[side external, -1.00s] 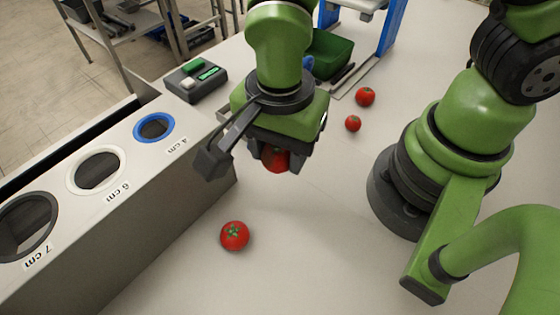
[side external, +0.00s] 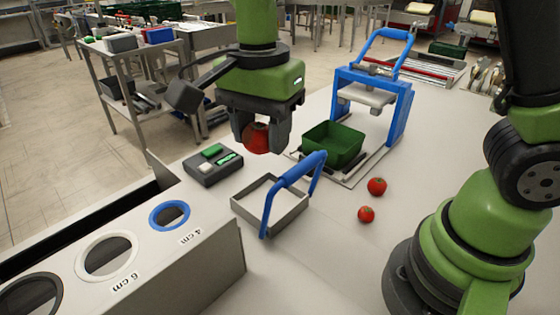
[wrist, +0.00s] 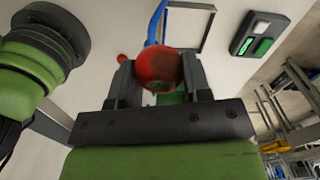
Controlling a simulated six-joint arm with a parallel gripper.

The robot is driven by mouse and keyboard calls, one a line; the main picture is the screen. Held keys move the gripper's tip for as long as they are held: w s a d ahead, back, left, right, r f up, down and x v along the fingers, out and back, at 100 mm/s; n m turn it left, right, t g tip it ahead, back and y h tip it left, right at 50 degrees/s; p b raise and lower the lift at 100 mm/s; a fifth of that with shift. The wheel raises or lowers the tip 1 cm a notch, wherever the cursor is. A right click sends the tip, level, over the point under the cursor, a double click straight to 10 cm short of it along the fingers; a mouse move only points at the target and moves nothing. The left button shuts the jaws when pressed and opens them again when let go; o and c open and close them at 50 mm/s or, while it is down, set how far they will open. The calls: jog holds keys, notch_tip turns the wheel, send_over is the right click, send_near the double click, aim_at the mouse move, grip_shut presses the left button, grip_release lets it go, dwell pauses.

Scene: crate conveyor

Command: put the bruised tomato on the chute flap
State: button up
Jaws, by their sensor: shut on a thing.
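My gripper (side external: 261,138) is shut on a red tomato (side external: 256,136) and holds it in the air. In the side view the gripper appears behind and above a square metal frame, left of the green crate. I cannot make out for certain which part is the chute flap.
The metal frame (side external: 285,222) has a blue handle. A control box (side external: 213,166) is at its left. The green crate (side external: 347,131) stands before a blue-framed press (side external: 398,108). Two tomatoes (side external: 376,186) (side external: 366,214) lie right. A sizing box (side external: 205,258) with ringed holes is front left.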

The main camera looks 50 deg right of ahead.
jog(key=w+d, duration=0.7)
jog(key=d, duration=0.1)
jog(key=shift+s+f, duration=0.1)
jog(key=shift+f, duration=9.85)
jog(key=o, duration=1)
notch_tip(320, 180, up, 7)
jog(key=shift+r, duration=0.1)
